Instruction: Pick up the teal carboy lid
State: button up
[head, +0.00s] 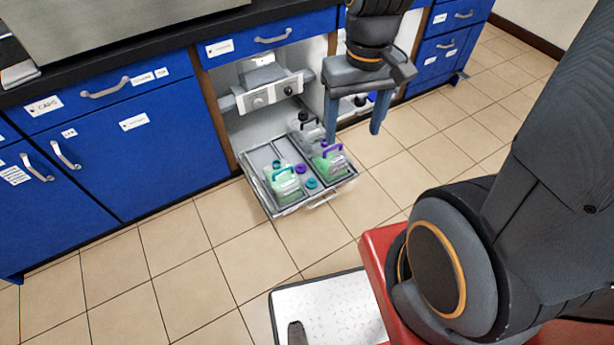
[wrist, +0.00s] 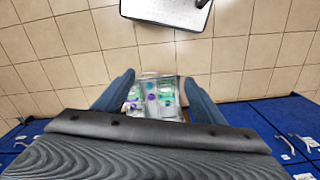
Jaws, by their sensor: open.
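The teal carboy lid (head: 311,184) lies in the middle strip of a pulled-out tray, near its front, beside a purple lid (head: 301,169). It also shows small in the wrist view (wrist: 150,86), between the fingers. A carboy with a teal handle (head: 284,186) and green liquid stands to its left, and one with a purple handle (head: 332,163) to its right. My gripper (head: 353,131) is open and empty, with its fingers pointing down. It is above the tray and to its right in the head view, clear of the lid.
The metal tray (head: 262,196) sticks out low from an open cabinet bay with a grey device (head: 270,93) inside. Blue cabinets (head: 130,140) and a dark worktop flank and cover it. Tiled floor (head: 235,255) in front is free.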

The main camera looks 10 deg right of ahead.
jog(key=w+f+n+b, duration=0.4)
jog(key=w+f+b, duration=0.4)
jog(key=w+f, duration=0.3)
jog(key=n+b, duration=1.7)
jog(key=b, duration=1)
send_over(312, 180)
notch_tip(312, 180, down, 50)
jog(key=shift+s+r, duration=0.15)
jog(key=shift+r, duration=0.05)
jog(key=shift+a+f+b, duration=0.1)
jog(key=shift+f+b, duration=2.3)
jog(key=shift+f, duration=1.65)
jog(key=c, duration=1.1)
